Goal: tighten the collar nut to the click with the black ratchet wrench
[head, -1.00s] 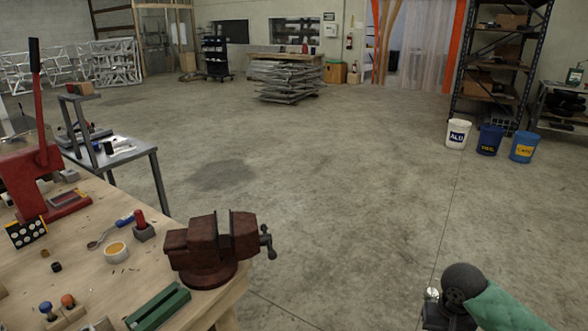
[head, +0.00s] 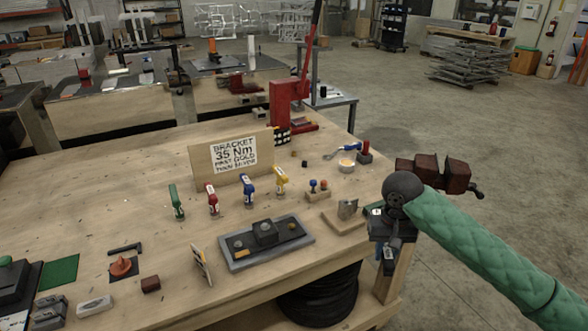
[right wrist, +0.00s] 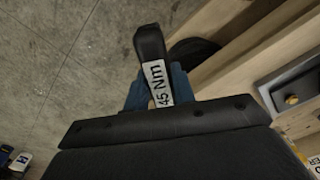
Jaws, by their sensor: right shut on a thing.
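My right gripper (head: 389,258) is at the bench's right edge in the head view, shut on a black ratchet wrench. In the right wrist view the wrench's black handle (right wrist: 150,45) sticks out between the bluish fingers (right wrist: 153,92) and carries a white "45 Nm" label. The wrench's head is hidden. A grey fixture plate (head: 232,266) with a dark raised block (head: 264,231) lies on the bench left of the gripper, apart from it. I cannot surely pick out the collar nut. My left gripper is not in view.
Green (head: 176,202), red (head: 212,199), blue (head: 249,190) and yellow (head: 280,180) tools stand before a sign (head: 234,155) reading "BRACKET 35 Nm". A red vise (head: 437,175) sits behind my right arm. Open floor lies to the right.

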